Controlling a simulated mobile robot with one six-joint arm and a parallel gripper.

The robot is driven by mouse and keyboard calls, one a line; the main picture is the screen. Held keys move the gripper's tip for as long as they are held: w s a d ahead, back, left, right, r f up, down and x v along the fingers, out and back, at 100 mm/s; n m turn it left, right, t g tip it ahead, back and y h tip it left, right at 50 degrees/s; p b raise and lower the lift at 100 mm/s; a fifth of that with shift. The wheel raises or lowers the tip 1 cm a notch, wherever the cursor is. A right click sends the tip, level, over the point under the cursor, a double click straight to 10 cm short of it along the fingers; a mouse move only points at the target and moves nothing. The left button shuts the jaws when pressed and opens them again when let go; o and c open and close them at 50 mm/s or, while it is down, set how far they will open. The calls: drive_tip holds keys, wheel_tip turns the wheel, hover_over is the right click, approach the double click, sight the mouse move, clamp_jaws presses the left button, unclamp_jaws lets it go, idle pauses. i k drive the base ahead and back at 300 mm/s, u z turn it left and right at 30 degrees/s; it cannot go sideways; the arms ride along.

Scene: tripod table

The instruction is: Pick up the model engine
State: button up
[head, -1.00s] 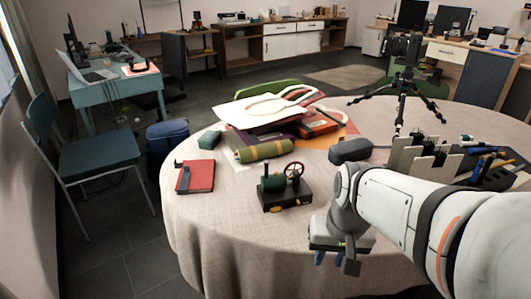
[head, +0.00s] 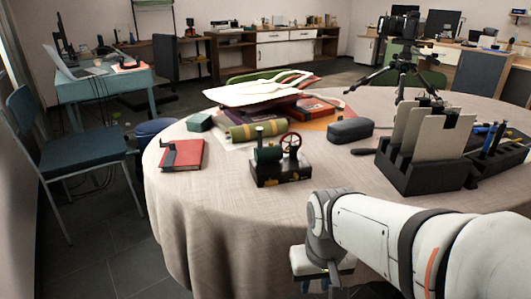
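The model engine (head: 279,163) stands upright on the round, cloth-covered table (head: 225,205), near its front left part. It has a green boiler, a red flywheel and a dark base. My gripper (head: 325,288) is at the bottom of the head view, in front of and below the engine, apart from it and by the table's front edge. Its fingers are mostly cut off by the lower picture edge, so its opening does not show.
A red book (head: 182,155) lies left of the engine. A green roll (head: 256,130) and a pile of papers (head: 255,92) lie behind it. A dark case (head: 350,130) is behind right. A black rack (head: 425,172) and a tripod (head: 402,70) stand to the right. Cloth around the engine's front is bare.

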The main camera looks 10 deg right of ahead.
sight(270, 161)
drive_tip(key=u, duration=1.35)
drive_tip(key=k, duration=1.5)
drive_tip(key=z, duration=0.4)
drive_tip(key=i, duration=1)
